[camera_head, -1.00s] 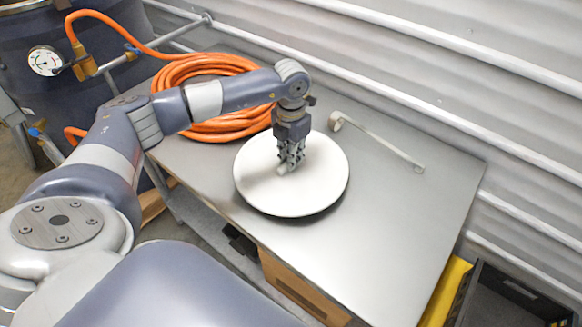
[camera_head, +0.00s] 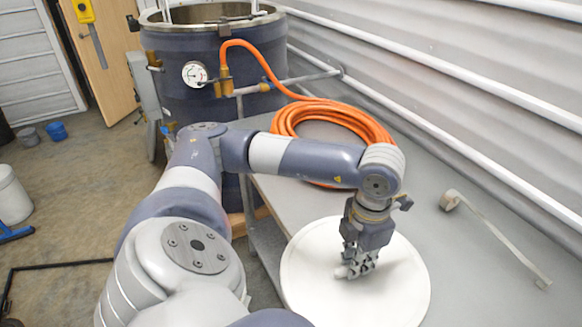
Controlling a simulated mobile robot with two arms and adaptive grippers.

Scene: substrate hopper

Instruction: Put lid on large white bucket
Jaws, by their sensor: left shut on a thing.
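The round white lid (camera_head: 315,275) is in the lower middle of the view, over the near end of the metal table. My left gripper (camera_head: 355,270) points down at the middle of the lid and is shut on its small handle, which the fingers partly hide. The lid looks level; I cannot tell whether it touches the table. A white bucket (camera_head: 12,195) stands on the floor at the left edge, partly cut off by the frame. My right gripper is not in view.
A coiled orange hose (camera_head: 330,118) lies on the metal table (camera_head: 440,165) behind my left arm. A large dark tank (camera_head: 185,115) with a gauge stands behind. Small blue bucket (camera_head: 57,130) sits on the floor.

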